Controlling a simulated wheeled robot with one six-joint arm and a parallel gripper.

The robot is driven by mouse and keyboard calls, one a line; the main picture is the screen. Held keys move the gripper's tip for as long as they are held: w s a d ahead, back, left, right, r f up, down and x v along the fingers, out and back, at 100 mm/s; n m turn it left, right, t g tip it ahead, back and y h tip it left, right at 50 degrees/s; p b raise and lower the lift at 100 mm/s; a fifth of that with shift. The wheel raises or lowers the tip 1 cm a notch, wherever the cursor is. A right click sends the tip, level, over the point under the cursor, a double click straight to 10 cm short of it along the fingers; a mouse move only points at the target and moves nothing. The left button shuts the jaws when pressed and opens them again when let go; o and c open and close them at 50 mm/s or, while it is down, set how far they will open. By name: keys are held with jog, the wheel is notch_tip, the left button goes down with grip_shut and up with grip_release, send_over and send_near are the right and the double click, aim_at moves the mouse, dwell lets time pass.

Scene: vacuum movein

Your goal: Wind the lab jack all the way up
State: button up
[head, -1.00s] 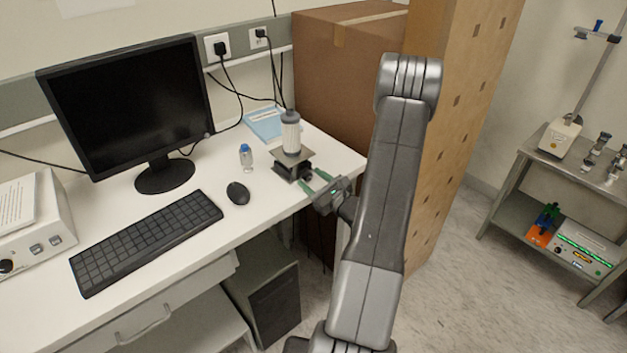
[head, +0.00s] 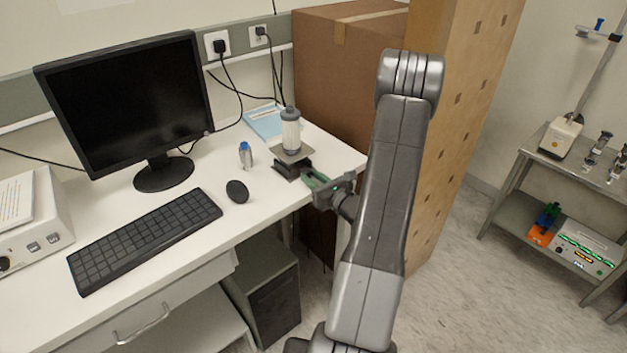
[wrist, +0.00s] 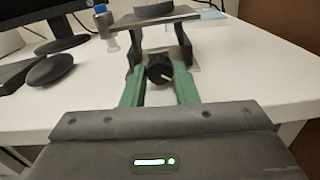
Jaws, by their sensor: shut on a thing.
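The lab jack (head: 286,170) stands near the right end of the white desk. In the wrist view its top plate (wrist: 154,17) is raised above its base on dark side links. A grey-white cylinder (head: 291,132) stands upright on the plate. The jack's black knob (wrist: 160,70) faces my wrist camera. My gripper (head: 311,180) reaches in from the right, level with the knob. In the wrist view the green fingers of my gripper (wrist: 159,82) sit on either side of the knob and are shut on it.
A blue-capped vial (head: 245,155) and a mouse (head: 237,191) stand left of the jack. A keyboard (head: 145,240) and a monitor (head: 130,105) are farther left. A blue booklet (head: 265,122) lies behind. A large cardboard box (head: 345,95) stands beyond the desk's right end.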

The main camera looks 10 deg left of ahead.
jog(key=o, duration=1)
jog(key=shift+d, duration=0.15)
jog(key=b+v, duration=0.3)
jog(key=v, duration=1)
jog(key=shift+s+d, duration=0.2)
jog(key=shift+s, duration=0.05)
jog(key=shift+a, duration=0.1)
jog(key=p+x, duration=0.3)
jog(key=x, duration=1)
jog(key=shift+w+a, duration=0.25)
jog(key=shift+a, duration=0.05)
jog(key=shift+n, duration=0.3)
